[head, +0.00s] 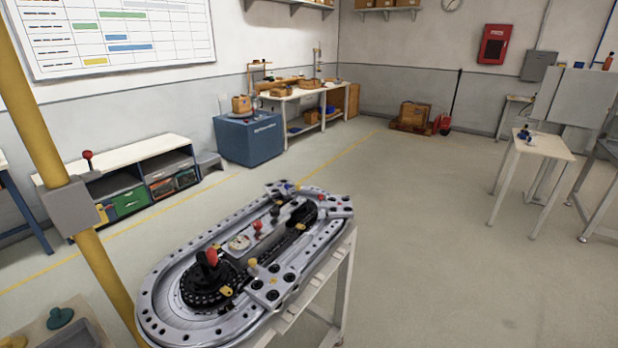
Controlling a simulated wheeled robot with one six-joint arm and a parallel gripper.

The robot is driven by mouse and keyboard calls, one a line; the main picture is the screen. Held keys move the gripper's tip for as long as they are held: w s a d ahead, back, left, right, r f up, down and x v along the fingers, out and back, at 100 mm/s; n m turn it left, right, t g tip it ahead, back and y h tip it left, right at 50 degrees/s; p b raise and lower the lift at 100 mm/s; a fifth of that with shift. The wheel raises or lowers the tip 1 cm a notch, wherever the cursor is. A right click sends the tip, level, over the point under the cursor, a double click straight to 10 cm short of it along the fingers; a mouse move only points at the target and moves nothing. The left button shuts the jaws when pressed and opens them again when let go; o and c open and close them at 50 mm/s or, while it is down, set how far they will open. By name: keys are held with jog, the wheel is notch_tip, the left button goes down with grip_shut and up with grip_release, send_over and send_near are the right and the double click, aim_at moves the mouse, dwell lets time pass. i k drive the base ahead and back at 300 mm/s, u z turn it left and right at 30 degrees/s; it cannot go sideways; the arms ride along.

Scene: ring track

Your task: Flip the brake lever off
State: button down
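The grey oval ring track (165,318) stands on a white-legged stand in the lower middle of the head view. A black upright piece with a red knob (211,257) rises from a round black base at its near end. A smaller red-knobbed piece (257,227) stands on the grey block at the track's middle. I cannot tell which of these is the brake lever. My gripper is not in view.
The yellow post (105,275) rises left of the track. A tray (75,335) with a green knob lies at the lower left. A blue cabinet (250,138) and workbench stand behind. A small table (545,143) stands at the right. The floor (440,240) right of the track is clear.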

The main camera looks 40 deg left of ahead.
aim_at(299, 187)
jog(key=u, duration=0.25)
jog(key=i, duration=1.8)
jog(key=u, duration=1.4)
jog(key=i, duration=0.95)
jog(key=u, duration=1.3)
jog(key=i, duration=0.35)
jog(key=u, duration=0.35)
